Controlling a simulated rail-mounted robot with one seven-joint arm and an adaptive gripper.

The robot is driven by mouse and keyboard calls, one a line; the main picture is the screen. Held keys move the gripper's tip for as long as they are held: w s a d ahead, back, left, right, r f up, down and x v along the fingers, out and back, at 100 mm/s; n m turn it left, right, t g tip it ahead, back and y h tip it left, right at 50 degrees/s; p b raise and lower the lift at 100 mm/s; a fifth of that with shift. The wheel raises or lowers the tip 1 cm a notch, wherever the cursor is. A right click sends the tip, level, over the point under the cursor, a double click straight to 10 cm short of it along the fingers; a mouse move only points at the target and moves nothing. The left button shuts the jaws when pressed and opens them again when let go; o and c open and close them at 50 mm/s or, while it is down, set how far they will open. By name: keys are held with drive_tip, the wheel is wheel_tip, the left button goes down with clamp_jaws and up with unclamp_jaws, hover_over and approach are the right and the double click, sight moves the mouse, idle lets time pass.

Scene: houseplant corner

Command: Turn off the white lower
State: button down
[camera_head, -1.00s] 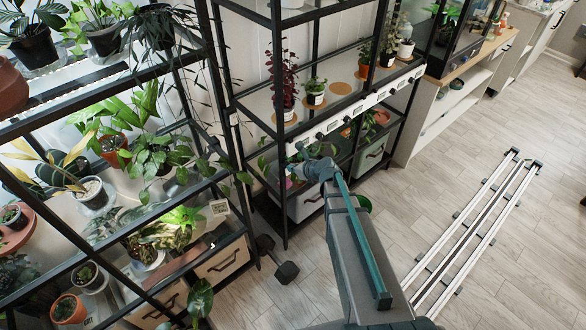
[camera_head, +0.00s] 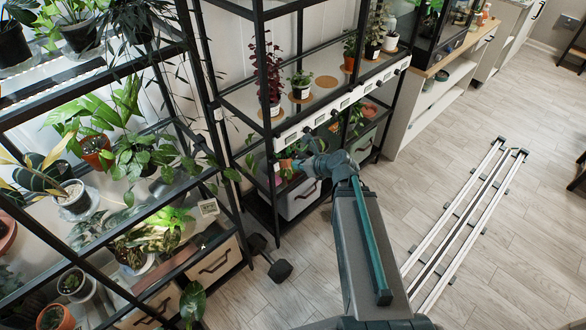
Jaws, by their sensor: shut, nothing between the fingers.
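A white strip (camera_head: 322,120) with several small dark knobs or switches runs along the front edge of the black middle rack, just under its glass shelf. Which of its controls are on or off is too small to tell. My gripper (camera_head: 291,166) is at the rack's lower level, just below the left part of the strip. It is small in the view and partly hidden by my wrist; it is shut and empty. I cannot tell whether it touches anything.
Potted plants (camera_head: 301,85) stand on the shelf above the strip. Grey drawers (camera_head: 299,200) and small pots are close around my gripper. The floor to the right (camera_head: 400,190) is open around the rail.

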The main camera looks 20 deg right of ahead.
drive_tip(key=shift+s+d+r, duration=0.25)
drive_tip(key=shift+s+r, duration=0.2)
drive_tip(key=shift+r, duration=0.25)
drive_tip(key=s+a+f+n+g+h, duration=0.2)
drive_tip(key=s+f+n+g, duration=0.6)
drive_tip(key=s+f+n, duration=1)
drive_tip(key=s+a+f+n+g+h, duration=0.1)
drive_tip(key=s+f+n+g, duration=0.3)
drive_tip(key=s, duration=0.8)
drive_tip(key=s+a+f+n+g+h, duration=0.1)
drive_tip(key=s+f+n+g, duration=0.3)
drive_tip(key=s+f+n, duration=0.4)
drive_tip(key=s+f, duration=0.3)
drive_tip(key=s, duration=0.1)
drive_tip(key=shift+s+a+f+h, duration=0.2)
drive_tip(key=shift+s+h, duration=0.15)
drive_tip(key=shift+h, duration=0.05)
